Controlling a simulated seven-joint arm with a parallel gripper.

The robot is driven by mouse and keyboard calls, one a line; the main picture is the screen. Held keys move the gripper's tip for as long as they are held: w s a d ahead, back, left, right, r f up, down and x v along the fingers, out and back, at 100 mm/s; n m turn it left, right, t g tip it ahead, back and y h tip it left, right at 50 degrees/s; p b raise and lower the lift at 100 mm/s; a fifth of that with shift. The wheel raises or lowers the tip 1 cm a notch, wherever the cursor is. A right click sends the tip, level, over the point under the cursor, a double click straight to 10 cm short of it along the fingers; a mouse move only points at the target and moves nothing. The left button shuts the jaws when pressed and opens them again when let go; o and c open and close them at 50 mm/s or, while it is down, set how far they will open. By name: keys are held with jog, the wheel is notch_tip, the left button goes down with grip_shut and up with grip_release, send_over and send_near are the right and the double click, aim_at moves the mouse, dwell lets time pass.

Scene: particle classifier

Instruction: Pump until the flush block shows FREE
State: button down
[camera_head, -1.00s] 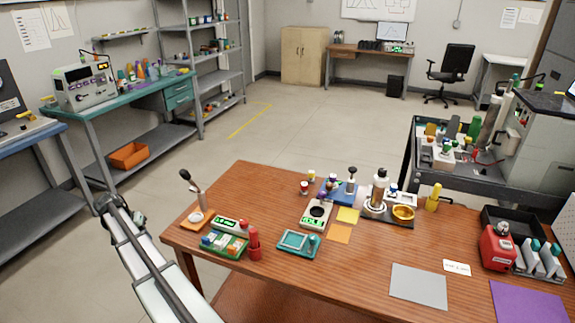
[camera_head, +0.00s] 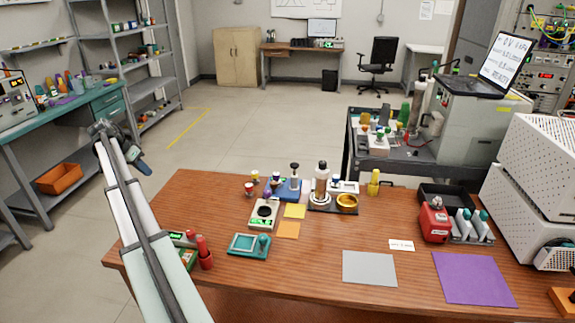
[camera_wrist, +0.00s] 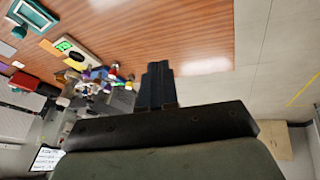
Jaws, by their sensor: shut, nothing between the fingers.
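No block in view has a legible FREE label, so I cannot tell which is the flush block. A blue block (camera_head: 285,194) stands at the back of the wooden table, with an upright dark-knobbed plunger (camera_head: 294,170) at its right. In front of it sits a beige block (camera_head: 259,209) with a dark round top and a green display, whose text I cannot read surely. My gripper (camera_head: 141,163) is left of the table, apart from these things. In the wrist view its dark fingers (camera_wrist: 158,84) are together and empty. My arm hides the table's left end.
A teal tray (camera_head: 244,250), red bottles (camera_head: 203,251), a brass bowl (camera_head: 347,204) and a grey mat (camera_head: 369,268) are on the table. A red device (camera_head: 434,223) stands at the right. The front middle of the table is clear. A dark cart (camera_head: 400,165) stands behind.

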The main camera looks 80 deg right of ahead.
jog(key=s+d+r+m+y, duration=0.1)
jog(key=s+d+r+m, duration=0.15)
jog(key=s+d, duration=0.7)
jog(key=m+t+y, duration=0.2)
jog(key=m+t, duration=0.1)
jog(key=m, duration=0.4)
send_near(293, 164)
jog(key=shift+d+r, duration=0.15)
jog(key=shift+r, duration=0.15)
jog(key=shift+f, duration=0.15)
jog(key=shift+s+d+f, duration=0.1)
jog(key=shift+f, duration=1.55)
jog(key=shift+s+d+f, duration=0.1)
jog(key=shift+s+f, duration=0.05)
jog(key=shift+f, duration=1.55)
